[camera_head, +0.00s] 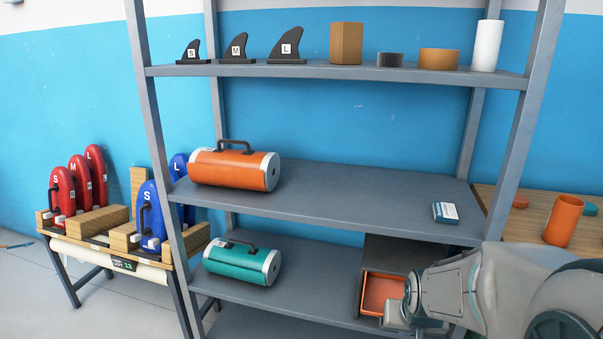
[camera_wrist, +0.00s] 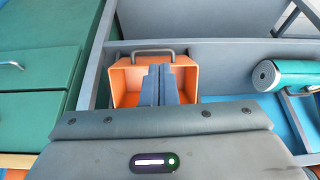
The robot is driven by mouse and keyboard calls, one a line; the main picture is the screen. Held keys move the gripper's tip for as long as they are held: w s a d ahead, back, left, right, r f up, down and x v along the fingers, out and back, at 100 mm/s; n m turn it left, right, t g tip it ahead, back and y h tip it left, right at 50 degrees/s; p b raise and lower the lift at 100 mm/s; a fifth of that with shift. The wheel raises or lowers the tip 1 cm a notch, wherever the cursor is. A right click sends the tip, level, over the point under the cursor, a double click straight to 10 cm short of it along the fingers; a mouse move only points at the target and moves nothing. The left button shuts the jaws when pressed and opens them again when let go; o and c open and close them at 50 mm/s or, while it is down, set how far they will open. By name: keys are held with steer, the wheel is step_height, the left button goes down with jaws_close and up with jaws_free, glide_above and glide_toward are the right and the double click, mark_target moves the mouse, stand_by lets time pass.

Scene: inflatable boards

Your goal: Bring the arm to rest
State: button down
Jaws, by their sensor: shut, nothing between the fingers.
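My gripper (camera_wrist: 160,84) is shut and empty, its two dark fingers together in the middle of the wrist view. In the head view my gripper (camera_head: 408,308) is at the lower right, in front of an open orange drawer (camera_head: 383,290). The orange drawer also shows behind the fingers in the wrist view (camera_wrist: 124,84), with a grey handle (camera_wrist: 153,51) on its edge. The fingers overlap the drawer in that view; I cannot tell whether they touch it. My arm hides part of the drawer and the lower shelf.
A grey shelf rack (camera_head: 330,185) holds an orange roll (camera_head: 232,168), a teal roll (camera_head: 240,263) and a small box (camera_head: 445,212). Fins and cylinders stand on top. A bench (camera_head: 85,245) with red and blue boards is at left; a wooden table (camera_head: 535,225) is at right.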

steer(key=s+a+r+p, duration=0.2)
steer(key=s+r+p, duration=0.2)
steer(key=r, duration=0.4)
steer(key=s+a+r+n+g+p, duration=0.1)
steer(key=s+a+r+p, duration=0.2)
steer(key=r+p, duration=0.3)
steer(key=s+a+r+n+g+y+p, duration=0.1)
steer(key=s+r+p, duration=0.3)
steer(key=r, duration=0.5)
steer(key=shift+s+a+r+p, duration=0.35)
steer(key=shift+s+a+p, duration=0.05)
steer(key=shift+a, duration=0.3)
steer(key=shift+a+n, duration=0.1)
steer(key=shift+n, duration=0.2)
